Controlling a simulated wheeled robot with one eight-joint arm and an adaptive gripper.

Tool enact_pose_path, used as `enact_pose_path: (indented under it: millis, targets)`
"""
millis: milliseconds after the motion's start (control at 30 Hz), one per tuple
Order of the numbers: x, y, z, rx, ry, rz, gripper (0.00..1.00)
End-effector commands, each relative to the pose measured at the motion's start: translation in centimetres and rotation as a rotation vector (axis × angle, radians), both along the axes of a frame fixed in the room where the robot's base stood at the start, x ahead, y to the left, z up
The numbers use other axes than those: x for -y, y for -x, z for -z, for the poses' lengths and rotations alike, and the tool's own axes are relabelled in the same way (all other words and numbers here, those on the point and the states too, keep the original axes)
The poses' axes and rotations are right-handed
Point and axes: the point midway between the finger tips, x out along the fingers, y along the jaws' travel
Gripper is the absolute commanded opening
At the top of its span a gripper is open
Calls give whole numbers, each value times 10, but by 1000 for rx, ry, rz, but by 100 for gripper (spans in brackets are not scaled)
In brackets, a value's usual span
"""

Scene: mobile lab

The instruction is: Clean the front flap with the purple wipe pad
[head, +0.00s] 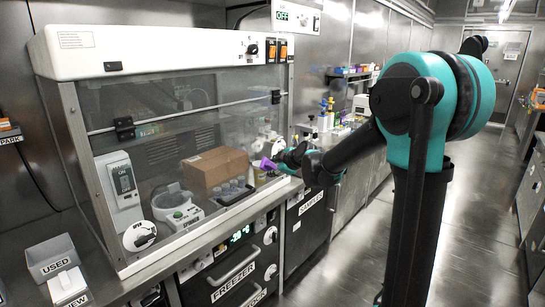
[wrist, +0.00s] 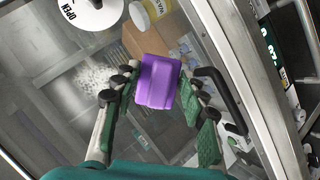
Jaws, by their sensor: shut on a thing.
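The purple wipe pad (head: 266,163) shows at the tip of my gripper (head: 282,158) in the head view, at the right part of the hood's front. In the wrist view the pad (wrist: 158,82) sits between the green-padded fingers of my gripper (wrist: 152,98), which is shut on it. The front flap (head: 175,120) is a clear sloping pane on the hood, with a black handle (head: 236,196) low on it. In the wrist view the handle (wrist: 222,98) is just right of the fingers. I cannot tell whether the pad touches the pane.
A white round knob marked OPEN (head: 140,236) is at the lower left. USED (head: 52,256) and NEW (head: 68,287) bins stand left. The aisle floor (head: 460,200) is clear.

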Motion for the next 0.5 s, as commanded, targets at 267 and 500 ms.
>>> enact_pose_path:
  millis: [267,500]
  targets:
    - [-3,16,-44,125,-170,0,19]
    - [-5,16,-54,154,-204,20,19]
